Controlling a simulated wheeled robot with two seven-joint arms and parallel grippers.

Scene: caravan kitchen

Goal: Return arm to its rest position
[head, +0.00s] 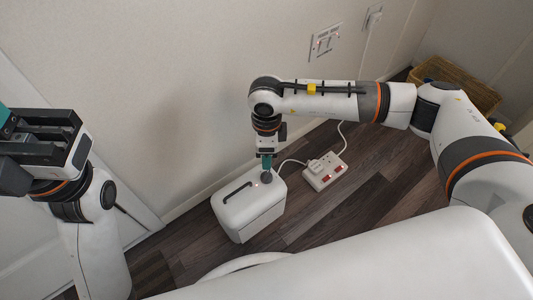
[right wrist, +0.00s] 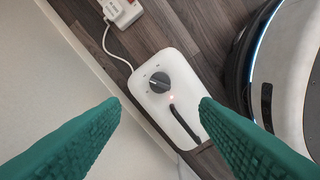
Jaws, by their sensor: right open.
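The fan heater (head: 247,207) is a white box with a dark slot-like handle on top, standing on the floor by the wall. Its top also shows in the right wrist view (right wrist: 178,72). The round grey dial (right wrist: 159,83) sits near one end of that top, with a small red light beside it; its markings are too small to read. My right gripper (head: 266,163) points down over the dial end. In the right wrist view its teal fingers (right wrist: 160,104) are apart and empty, with the dial between them in the picture. My left gripper (head: 12,148) is open and empty at the left edge.
A white power strip (head: 325,172) with a plug and red switches lies right of the heater, joined by a white cable. A wicker basket (head: 458,82) stands in the far right corner. Wall sockets (head: 326,42) are above. Dark wood floor (head: 375,205) is clear to the right.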

